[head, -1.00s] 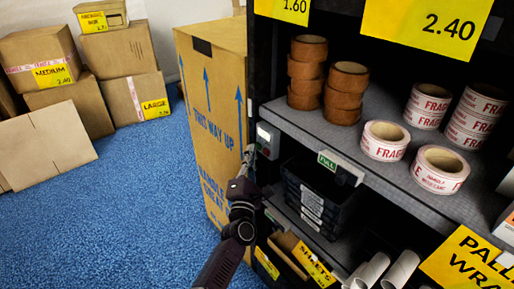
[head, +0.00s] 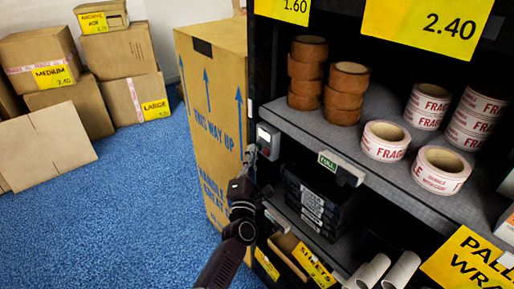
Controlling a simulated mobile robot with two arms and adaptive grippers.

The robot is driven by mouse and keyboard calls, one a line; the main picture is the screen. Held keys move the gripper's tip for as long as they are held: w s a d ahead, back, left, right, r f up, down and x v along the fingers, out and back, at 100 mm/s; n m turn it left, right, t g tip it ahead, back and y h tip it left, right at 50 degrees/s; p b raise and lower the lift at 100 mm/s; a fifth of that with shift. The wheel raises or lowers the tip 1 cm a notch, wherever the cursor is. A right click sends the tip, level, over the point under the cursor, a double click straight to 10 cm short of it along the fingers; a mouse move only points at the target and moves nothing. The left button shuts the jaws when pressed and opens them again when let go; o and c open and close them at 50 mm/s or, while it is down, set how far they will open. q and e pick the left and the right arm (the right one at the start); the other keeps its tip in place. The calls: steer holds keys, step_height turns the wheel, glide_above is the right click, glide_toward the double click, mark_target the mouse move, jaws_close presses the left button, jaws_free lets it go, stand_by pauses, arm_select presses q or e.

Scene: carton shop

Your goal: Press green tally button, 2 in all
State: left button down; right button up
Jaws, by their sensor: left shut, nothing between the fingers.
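The tally box (head: 268,139) is a small grey-white unit on the shelf's left upright, at the front edge of the grey shelf. Its lower face is partly hidden by my gripper, and I cannot clearly make out the green button. My left gripper (head: 250,152) is shut and empty, its tip pointing up at the left side of the box's lower part. I cannot tell whether the tip touches the button. My right gripper is not in view.
A tall carton (head: 216,130) stands close to the left of my gripper. The grey shelf (head: 345,140) carries brown tape rolls (head: 345,92) and printed tape rolls (head: 440,170). A green "FULL" tag (head: 328,161) hangs on its edge. Blue carpet (head: 130,210) is clear at left.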

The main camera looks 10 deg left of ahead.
arm_select(q)
steer(key=shift+s+a, duration=0.35)
steer(key=shift+s, duration=0.25)
steer(key=s+a, duration=0.1)
steer(key=s, duration=0.1)
steer(key=s+a+p, duration=0.1)
steer(key=s+a, duration=0.1)
stand_by(0.3)
stand_by(0.6)
